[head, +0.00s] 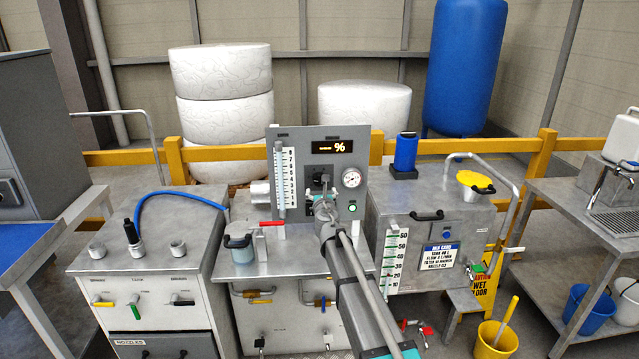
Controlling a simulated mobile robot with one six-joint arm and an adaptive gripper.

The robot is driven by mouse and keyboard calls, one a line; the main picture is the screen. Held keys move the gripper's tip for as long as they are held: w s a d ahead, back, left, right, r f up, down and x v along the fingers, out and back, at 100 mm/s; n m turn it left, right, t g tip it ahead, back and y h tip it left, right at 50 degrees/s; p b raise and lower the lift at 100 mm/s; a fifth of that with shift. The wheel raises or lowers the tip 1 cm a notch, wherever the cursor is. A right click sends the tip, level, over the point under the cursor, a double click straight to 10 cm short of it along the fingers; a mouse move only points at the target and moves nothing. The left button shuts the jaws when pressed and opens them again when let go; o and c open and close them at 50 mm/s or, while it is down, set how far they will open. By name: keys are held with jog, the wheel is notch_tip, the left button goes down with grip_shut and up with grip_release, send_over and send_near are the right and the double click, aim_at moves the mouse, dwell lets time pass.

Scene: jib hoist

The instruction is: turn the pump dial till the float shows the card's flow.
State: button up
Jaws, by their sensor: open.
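My gripper (323,200) is at the front of the grey pump panel (258,152), at the end of my arm coming up from the bottom. Its jaws are open. The dark pump dial (322,182) is just beyond the jaws and partly hidden by them; I cannot tell whether they touch it. The clear flow tube (281,185) with a numbered scale stands upright on the panel's left side. Its float is too small to make out. The card (440,256) hangs on the grey tank at right; its flow line seems to read 6 L/MIN, but the print is small.
A display (335,147) showing a % sign, a round gauge (351,178) and a lit green button (352,208) surround the dial. A red-handled valve (272,223) and a lidded pot (240,245) sit below left. A blue hose (180,192) arches over the left cabinet.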

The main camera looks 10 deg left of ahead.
aim_at(319, 182)
jog(key=shift+x, duration=3.4)
jog(key=c, duration=1.1)
jog(key=shift+c, duration=0.2)
